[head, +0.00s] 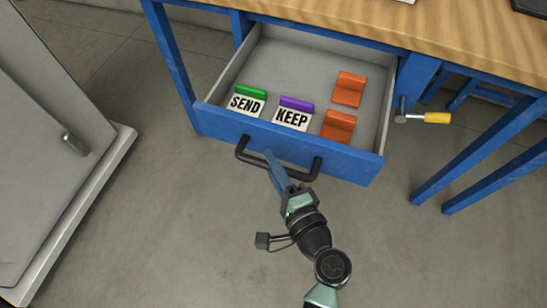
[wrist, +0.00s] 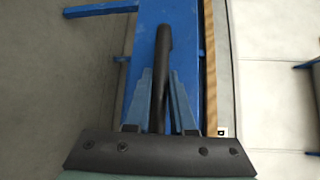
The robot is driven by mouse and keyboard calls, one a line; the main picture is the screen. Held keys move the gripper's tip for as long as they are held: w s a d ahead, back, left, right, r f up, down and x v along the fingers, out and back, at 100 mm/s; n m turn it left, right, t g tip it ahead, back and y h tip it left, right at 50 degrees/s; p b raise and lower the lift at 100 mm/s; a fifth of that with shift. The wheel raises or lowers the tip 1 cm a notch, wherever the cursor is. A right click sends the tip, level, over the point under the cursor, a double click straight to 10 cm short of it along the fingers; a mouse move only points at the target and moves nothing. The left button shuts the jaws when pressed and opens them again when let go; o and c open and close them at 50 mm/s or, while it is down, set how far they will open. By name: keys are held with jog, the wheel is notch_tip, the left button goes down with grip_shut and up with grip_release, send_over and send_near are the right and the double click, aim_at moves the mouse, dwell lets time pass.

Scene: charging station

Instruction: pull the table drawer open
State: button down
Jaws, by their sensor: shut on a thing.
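The table drawer (head: 292,146) is pulled out from under the wooden table top (head: 460,45), with its inside showing. Its blue front carries a black bar handle (head: 301,177). My gripper (head: 271,160) is at the middle of the handle and shut on it. In the wrist view the handle (wrist: 165,60) runs between the fingers of my gripper (wrist: 163,85), against the blue drawer front (wrist: 147,40).
A crank with a yellow grip (head: 437,118) sticks out at the right of the drawer. Blue table legs (head: 172,65) stand on both sides. A grey cabinet (head: 50,130) with a pale base stands at the left. The grey floor (head: 180,240) in front is clear.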

jog(key=shift+s+a, duration=0.2)
jog(key=shift+s, duration=0.5)
jog(key=c, duration=0.8)
grip_release()
jog(key=shift+o, duration=0.2)
jog(key=p+v, duration=0.2)
jog(key=v, duration=1.1)
